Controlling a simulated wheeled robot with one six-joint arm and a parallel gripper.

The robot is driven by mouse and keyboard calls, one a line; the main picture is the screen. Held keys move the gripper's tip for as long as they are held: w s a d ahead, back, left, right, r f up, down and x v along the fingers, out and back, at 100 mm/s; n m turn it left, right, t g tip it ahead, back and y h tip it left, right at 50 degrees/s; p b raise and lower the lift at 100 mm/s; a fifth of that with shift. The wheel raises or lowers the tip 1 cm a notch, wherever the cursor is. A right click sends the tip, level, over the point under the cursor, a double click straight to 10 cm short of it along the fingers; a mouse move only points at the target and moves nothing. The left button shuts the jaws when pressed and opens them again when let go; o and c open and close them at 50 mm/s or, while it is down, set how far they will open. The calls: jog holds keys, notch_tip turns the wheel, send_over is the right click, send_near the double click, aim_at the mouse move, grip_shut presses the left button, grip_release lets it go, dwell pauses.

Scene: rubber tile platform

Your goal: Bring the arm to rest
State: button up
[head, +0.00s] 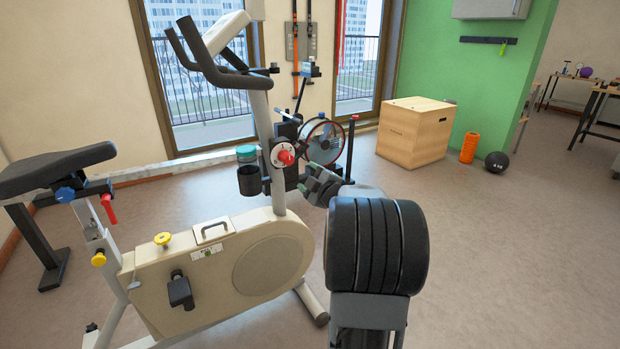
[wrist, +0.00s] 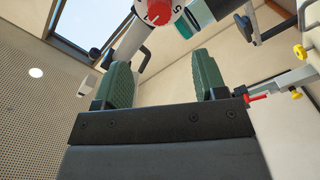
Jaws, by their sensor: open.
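My gripper (wrist: 163,72) is open, with its two green fingers apart and nothing between them in the wrist view. In the head view my gripper (head: 312,178) is beside the exercise bike's front post, close to the red dial (head: 285,155). In the wrist view the red dial (wrist: 158,11) with white numbers shows beyond the fingertips, and a gap appears to lie between. My dark arm link hides part of the gripper in the head view.
A wooden box (head: 416,132), an orange roller (head: 469,147) and a black ball (head: 496,162) are at the back right. The floor at the right is clear.

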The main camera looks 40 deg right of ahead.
dwell(0.4)
jog(key=s+a+r+m+g+h+p, duration=0.2)
jog(key=a+r+m+g+p, duration=0.35)
jog(key=a+r+p, duration=0.6)
jog(key=s+a+r+m+g+y+p, duration=0.2)
jog(key=s+a+r+g+p, duration=0.1)
jog(key=s+a+p, duration=0.5)
jog(key=s+a+r+m+g+y+p, duration=0.2)
jog(key=s+a+g+p, duration=0.3)
jog(key=s+a+p, duration=0.3)
jog(key=s+a+r, duration=0.1)
jog(key=s+a, duration=0.1)
jog(key=shift+s+g+y, duration=0.3)
jog(key=shift+g+y, duration=0.05)
jog(key=shift+y, duration=0.05)
dwell(1.0)
